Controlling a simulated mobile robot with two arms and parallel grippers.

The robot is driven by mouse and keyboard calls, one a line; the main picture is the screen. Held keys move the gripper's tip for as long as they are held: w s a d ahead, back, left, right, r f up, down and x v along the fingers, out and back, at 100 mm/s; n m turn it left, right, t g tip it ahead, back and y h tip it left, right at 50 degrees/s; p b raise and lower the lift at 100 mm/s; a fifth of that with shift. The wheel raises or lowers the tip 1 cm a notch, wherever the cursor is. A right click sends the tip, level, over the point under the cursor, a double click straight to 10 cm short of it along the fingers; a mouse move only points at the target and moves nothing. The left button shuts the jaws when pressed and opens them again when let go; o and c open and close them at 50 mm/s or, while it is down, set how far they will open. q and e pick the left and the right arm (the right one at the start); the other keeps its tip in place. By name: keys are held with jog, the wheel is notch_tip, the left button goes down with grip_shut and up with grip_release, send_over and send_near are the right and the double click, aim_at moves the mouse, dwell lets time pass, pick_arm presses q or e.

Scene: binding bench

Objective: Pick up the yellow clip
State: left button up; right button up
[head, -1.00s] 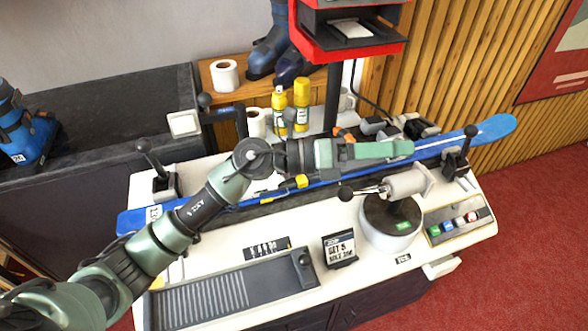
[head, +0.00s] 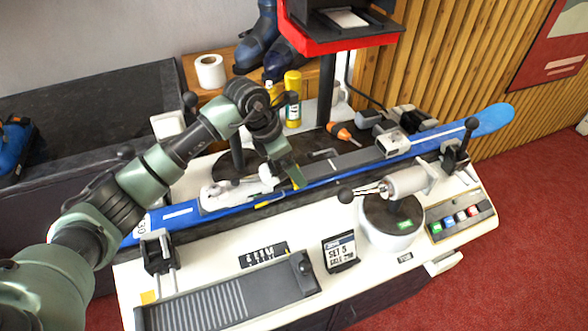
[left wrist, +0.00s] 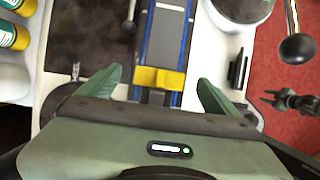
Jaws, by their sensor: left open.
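The yellow clip (left wrist: 158,79) lies across the blue ski (left wrist: 163,45) in the left wrist view, between the two fingers of my left gripper (left wrist: 157,83). The fingers are open, with a gap on each side of the clip. In the head view my left gripper (head: 284,178) points down over the ski (head: 335,174), and only a sliver of the clip (head: 298,182) shows beside it. A small dark claw-like part at the right of the left wrist view looks like my right gripper (left wrist: 287,101); its jaws are too small to read.
A round-based vise (head: 392,222) with a ball lever stands in front of the ski. A price sign (head: 341,252) and ridged tray (head: 226,297) are at the bench front. Yellow bottles (head: 292,98) and an orange-handled tool (head: 340,131) stand or lie behind the ski.

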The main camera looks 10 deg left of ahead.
pick_arm(q)
jog(key=shift+x, duration=1.15)
jog(key=c, duration=1.5)
jog(key=shift+o, duration=0.2)
jog(key=shift+r, duration=0.1)
notch_tip(320, 180, up, 26)
